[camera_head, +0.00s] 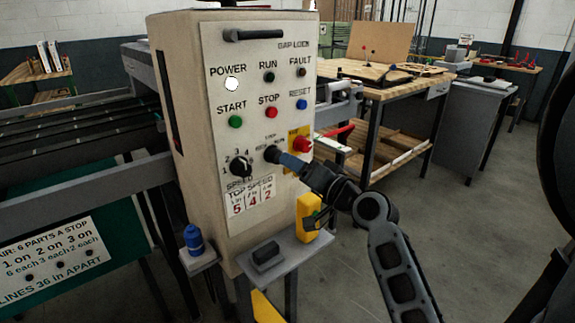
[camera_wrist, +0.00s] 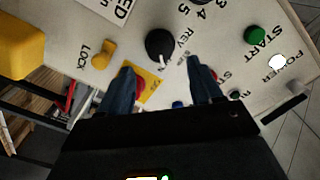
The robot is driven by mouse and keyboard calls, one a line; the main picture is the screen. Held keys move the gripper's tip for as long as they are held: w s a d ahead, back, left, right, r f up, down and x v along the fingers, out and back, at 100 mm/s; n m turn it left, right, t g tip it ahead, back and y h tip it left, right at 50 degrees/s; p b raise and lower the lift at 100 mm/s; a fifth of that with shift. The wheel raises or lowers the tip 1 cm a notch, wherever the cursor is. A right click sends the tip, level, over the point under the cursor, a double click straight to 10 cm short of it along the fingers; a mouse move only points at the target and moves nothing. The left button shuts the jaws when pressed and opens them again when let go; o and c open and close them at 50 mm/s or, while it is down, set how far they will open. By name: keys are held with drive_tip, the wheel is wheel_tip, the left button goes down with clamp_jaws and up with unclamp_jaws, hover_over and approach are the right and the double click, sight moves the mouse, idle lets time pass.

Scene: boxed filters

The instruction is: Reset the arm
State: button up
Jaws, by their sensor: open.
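My gripper (camera_head: 287,160) is in front of the lower right part of the beige control box (camera_head: 190,215), with my arm reaching in from the lower right. In the wrist view its two dark blue fingers (camera_wrist: 160,82) are apart, with nothing held between them. A black selector knob (camera_wrist: 160,45) marked REV is just beyond the fingertips; it also shows in the head view (camera_head: 271,153). I cannot tell whether the fingers touch the panel. The red button (camera_head: 301,145) on a yellow plate is close to the gripper and partly hidden by a finger in the wrist view.
The speed knob (camera_head: 240,166), green START button (camera_head: 235,121) and blue RESET button (camera_head: 302,104) are on the same panel. A small shelf below holds a yellow device (camera_head: 308,215). A conveyor (camera_head: 85,140) is at left; open floor (camera_head: 470,215) is at right.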

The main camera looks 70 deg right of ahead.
drive_tip(key=shift+v, duration=0.8)
drive_tip(key=s+a+f+n+g+y, duration=0.1)
drive_tip(key=s+a+f+n+y, duration=0.3)
drive_tip(key=a, duration=0.6)
drive_tip(key=a+f+n, duration=0.3)
drive_tip(key=a+f, duration=0.3)
drive_tip(key=a, duration=0.4)
drive_tip(key=s+a+r+n+y, duration=0.3)
drive_tip(key=s+a+n+y, duration=0.2)
drive_tip(key=a, duration=1.1)
drive_tip(key=s+n, duration=0.3)
drive_tip(key=s, duration=0.3)
drive_tip(key=shift+s+t+y, duration=0.3)
drive_tip(key=shift+s, duration=0.1)
drive_tip(key=shift+d, duration=0.1)
drive_tip(key=shift+c, duration=0.2)
